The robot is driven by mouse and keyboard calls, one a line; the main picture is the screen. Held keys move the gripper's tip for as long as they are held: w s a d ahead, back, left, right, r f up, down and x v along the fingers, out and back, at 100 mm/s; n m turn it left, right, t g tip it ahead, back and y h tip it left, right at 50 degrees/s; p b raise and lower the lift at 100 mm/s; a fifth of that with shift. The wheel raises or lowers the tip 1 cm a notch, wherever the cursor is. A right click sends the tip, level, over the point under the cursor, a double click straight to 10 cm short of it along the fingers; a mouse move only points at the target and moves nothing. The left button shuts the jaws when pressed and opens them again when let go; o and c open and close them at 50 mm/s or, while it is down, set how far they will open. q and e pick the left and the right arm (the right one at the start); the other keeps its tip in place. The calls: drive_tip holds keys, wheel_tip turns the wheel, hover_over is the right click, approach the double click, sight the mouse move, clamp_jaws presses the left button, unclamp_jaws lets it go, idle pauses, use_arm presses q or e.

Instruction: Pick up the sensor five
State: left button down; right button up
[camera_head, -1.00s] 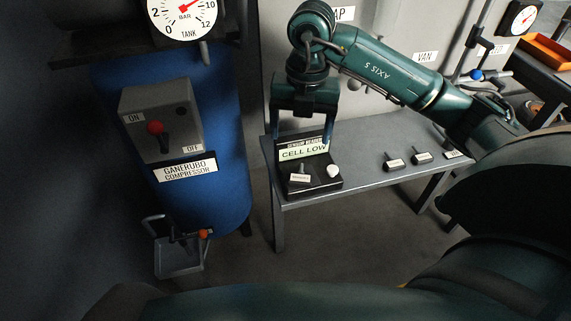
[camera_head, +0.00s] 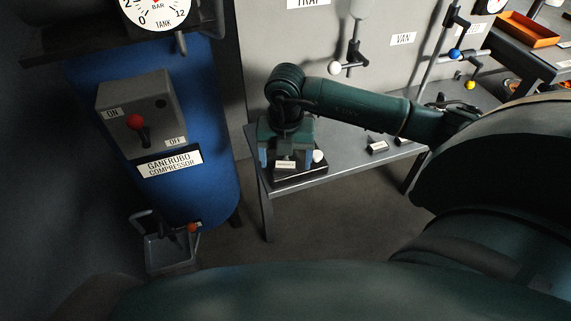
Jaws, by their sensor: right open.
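A small sensor with a white label (camera_head: 285,164) sits on the black reader (camera_head: 300,177) at the left end of the grey bench. The label is too small to read, so I cannot tell whether it is sensor five. My right gripper (camera_head: 286,159) is over the reader, pointing down, with its bluish fingers apart on either side of the sensor. I cannot tell whether they touch it. The gripper hides the reader's display and the sensor's upper part. A white knob (camera_head: 318,156) shows beside the right finger. My left gripper is not in view.
Another labelled sensor (camera_head: 377,147) lies farther right on the bench (camera_head: 340,160), partly under my right arm. The blue compressor tank (camera_head: 195,195) stands left of the bench. Levers with white and blue knobs stand behind. An orange tray (camera_head: 528,28) is at the far right.

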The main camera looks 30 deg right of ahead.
drive_tip(key=shift+f, duration=0.25)
drive_tip(key=shift+c, duration=0.6)
drive_tip(key=c, duration=0.9)
drive_tip(key=shift+r, duration=0.1)
drive_tip(key=shift+c, duration=0.2)
